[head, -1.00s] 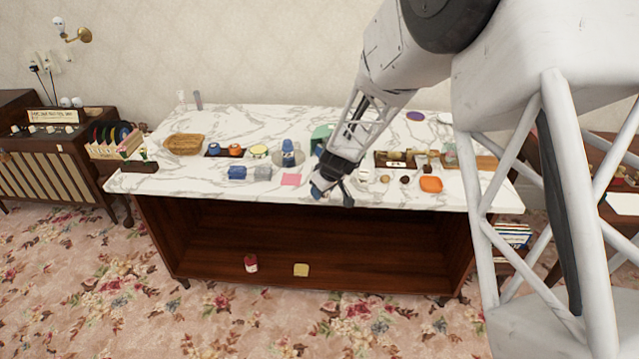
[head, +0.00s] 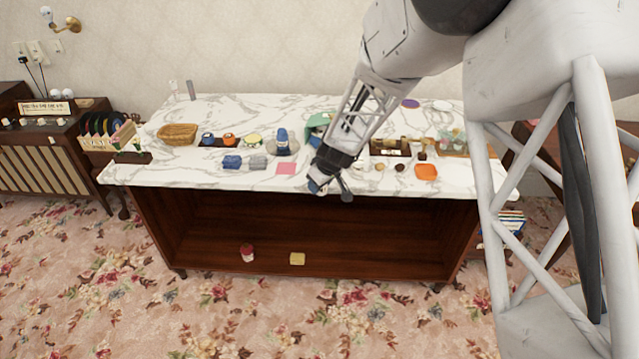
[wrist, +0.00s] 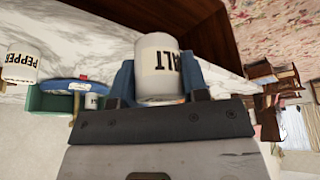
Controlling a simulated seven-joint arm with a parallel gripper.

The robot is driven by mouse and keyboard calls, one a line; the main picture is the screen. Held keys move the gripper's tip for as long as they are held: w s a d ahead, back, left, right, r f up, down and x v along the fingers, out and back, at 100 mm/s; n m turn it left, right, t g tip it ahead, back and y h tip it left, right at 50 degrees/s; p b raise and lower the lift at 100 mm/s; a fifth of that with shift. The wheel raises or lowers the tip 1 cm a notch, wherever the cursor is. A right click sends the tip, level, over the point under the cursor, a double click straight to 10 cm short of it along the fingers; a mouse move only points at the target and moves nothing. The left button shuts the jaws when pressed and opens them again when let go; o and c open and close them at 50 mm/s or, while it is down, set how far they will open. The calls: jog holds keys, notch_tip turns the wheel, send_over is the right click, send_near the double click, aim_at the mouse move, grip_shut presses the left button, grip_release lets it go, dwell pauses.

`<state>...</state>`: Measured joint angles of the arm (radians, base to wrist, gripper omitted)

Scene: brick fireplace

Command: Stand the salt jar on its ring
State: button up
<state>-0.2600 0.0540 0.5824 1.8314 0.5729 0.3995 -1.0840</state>
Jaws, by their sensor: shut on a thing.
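The salt jar (wrist: 158,68) is a white cylinder with dark lettering, seen in the wrist view. My gripper (wrist: 158,80) is shut on it, with one blue finger on each side. In the head view my gripper (head: 322,180) is over the front edge of the marble top, and the jar is mostly hidden there. A similar white pepper jar (wrist: 20,65) shows at the left of the wrist view. I cannot pick out the salt jar's ring for certain in either view.
The marble top (head: 220,111) holds a wicker basket (head: 178,134), a pink square (head: 286,168), an orange dish (head: 426,172) and a dark tray (head: 388,147). A green object (head: 318,121) stands behind my gripper. A red jar (head: 247,254) and yellow block (head: 297,259) are low down in front.

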jog(key=shift+w, duration=0.1)
jog(key=w+d+m+h, duration=0.1)
jog(key=w+m, duration=0.1)
jog(key=w, duration=0.2)
jog(key=w+d+r+m+t+h, duration=0.1)
jog(key=w+d+m, duration=0.1)
jog(key=w+m, duration=0.1)
jog(key=w+d+m, duration=0.2)
jog(key=w+m, duration=0.1)
jog(key=w, duration=0.2)
jog(key=shift+d+r+t+h, duration=0.1)
jog(key=shift+r+t+h, duration=0.1)
jog(key=shift+t+h, duration=0.15)
jog(key=shift+w+d+r+m+h, duration=0.1)
jog(key=shift+w+d+m+h, duration=0.15)
jog(key=shift+w+m, duration=0.25)
jog(key=shift+w+d+r+m+h, duration=0.1)
jog(key=shift+w+d+m, duration=0.2)
jog(key=shift+w, duration=0.35)
jog(key=shift+w+a+f, duration=0.25)
jog(key=shift+w+a, duration=0.25)
jog(key=shift+w, duration=2.1)
jog(key=shift+w+a+f, duration=0.25)
jog(key=shift+w+a, duration=0.3)
jog(key=shift+w, duration=2.1)
jog(key=shift+w+a+f, duration=0.25)
jog(key=shift+w+a, duration=0.25)
jog(key=shift+w, duration=2.1)
jog(key=shift+f, duration=1.75)
jog(key=shift+f, duration=0.1)
